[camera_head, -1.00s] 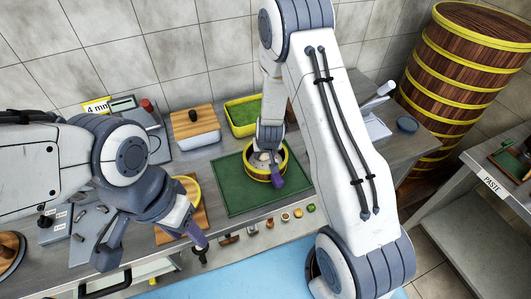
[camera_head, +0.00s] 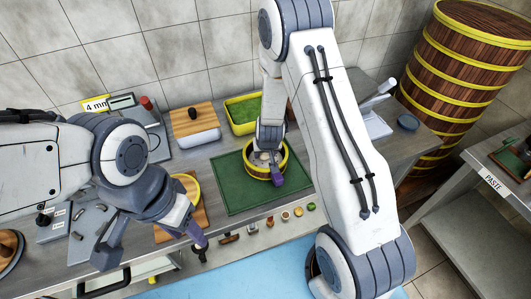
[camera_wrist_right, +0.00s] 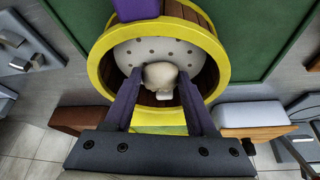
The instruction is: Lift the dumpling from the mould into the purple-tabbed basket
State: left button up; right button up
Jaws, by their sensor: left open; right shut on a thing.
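The purple-tabbed basket (camera_head: 280,165) is round with a yellow rim and stands on the green mat. Its purple tab also shows at the top of the right wrist view, where the basket (camera_wrist_right: 222,60) has a white perforated floor. My right gripper (camera_wrist_right: 157,80) reaches into the basket, its fingers shut on the pale dumpling (camera_wrist_right: 160,73). The dumpling is over the white floor; I cannot tell whether it touches it. My left gripper (camera_head: 197,234) is open and empty in front of the counter's near edge. I cannot clearly make out the mould.
The green mat (camera_head: 232,197) surrounds the basket. A yellow tray (camera_head: 243,112) and a wood-lidded box (camera_head: 194,120) stand behind. Tall stacked steamers (camera_head: 465,60) stand at the right.

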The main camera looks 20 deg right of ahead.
jog(key=o, duration=1.4)
jog(key=shift+s+r, duration=0.15)
jog(key=shift+r, duration=0.35)
jog(key=p+v, duration=0.2)
jog(key=v, duration=0.7)
jog(key=shift+s+r, duration=0.15)
jog(key=shift+s, duration=0.05)
